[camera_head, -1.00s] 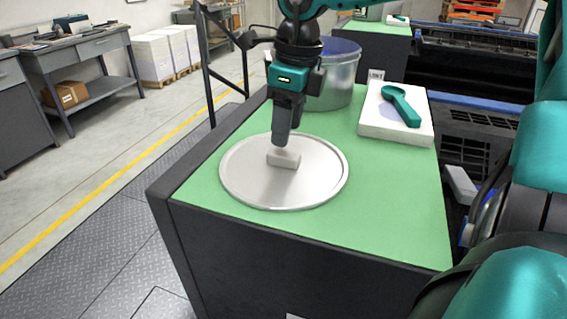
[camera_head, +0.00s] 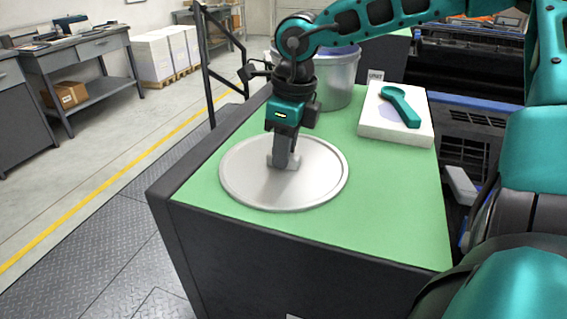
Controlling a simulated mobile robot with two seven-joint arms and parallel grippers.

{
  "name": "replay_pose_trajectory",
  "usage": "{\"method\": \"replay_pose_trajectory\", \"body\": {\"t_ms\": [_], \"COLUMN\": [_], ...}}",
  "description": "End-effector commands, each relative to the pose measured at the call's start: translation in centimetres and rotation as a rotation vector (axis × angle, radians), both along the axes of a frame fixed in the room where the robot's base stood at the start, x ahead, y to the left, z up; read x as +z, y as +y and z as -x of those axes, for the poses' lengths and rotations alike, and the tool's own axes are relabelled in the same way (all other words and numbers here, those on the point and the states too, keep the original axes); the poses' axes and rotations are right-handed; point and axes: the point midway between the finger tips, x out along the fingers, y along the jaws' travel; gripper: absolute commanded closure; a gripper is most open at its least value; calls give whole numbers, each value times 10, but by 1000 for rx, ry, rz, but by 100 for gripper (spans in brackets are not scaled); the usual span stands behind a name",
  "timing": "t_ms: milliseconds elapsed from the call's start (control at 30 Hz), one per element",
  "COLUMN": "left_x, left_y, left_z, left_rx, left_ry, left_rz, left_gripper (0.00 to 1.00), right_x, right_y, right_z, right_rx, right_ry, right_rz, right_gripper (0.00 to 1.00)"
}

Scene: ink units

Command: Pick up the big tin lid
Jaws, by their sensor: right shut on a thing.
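The big tin lid (camera_head: 246,186) is a round grey metal disc with a raised rim. It lies flat on the green top (camera_head: 398,207) of a dark cabinet. A small block-shaped handle stands at its middle. My right gripper (camera_head: 284,163) points down over the lid's middle and is shut on the handle, which its fingers partly hide. The lid appears to rest on the green surface. My left gripper is not in view.
A big metal tin (camera_head: 338,82) stands behind the lid, partly hidden by my arm. A white block (camera_head: 372,126) with a teal scoop (camera_head: 401,105) on it lies at the back right. The green surface right of the lid is clear.

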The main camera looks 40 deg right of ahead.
Motion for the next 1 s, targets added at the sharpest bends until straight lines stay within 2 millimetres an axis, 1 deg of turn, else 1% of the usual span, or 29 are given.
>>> {"method": "replay_pose_trajectory", "body": {"t_ms": [33, 200, 533, 667, 767, 867, 967, 1000], "left_x": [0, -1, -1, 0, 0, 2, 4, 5], "left_y": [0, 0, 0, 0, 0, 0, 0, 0], "left_z": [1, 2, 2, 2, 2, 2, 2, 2], "left_rx": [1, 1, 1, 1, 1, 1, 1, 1], "left_ry": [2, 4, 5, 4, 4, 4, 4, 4], "left_rz": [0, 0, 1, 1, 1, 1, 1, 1], "left_gripper": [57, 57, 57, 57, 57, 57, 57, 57], "right_x": [0, 0, 1, 8, 18, 35, 61, 74], "right_y": [0, 0, 0, 0, 0, 0, 0, 0], "right_z": [0, 0, 0, -1, -1, -1, -1, -2], "right_rx": [0, 0, 0, 0, 0, 0, -1, -2], "right_ry": [0, 0, -1, -3, -5, -6, -8, -9], "right_rz": [0, 0, 0, 1, 1, 1, 1, 3], "right_gripper": [84, 100, 100, 100, 100, 100, 100, 100]}}
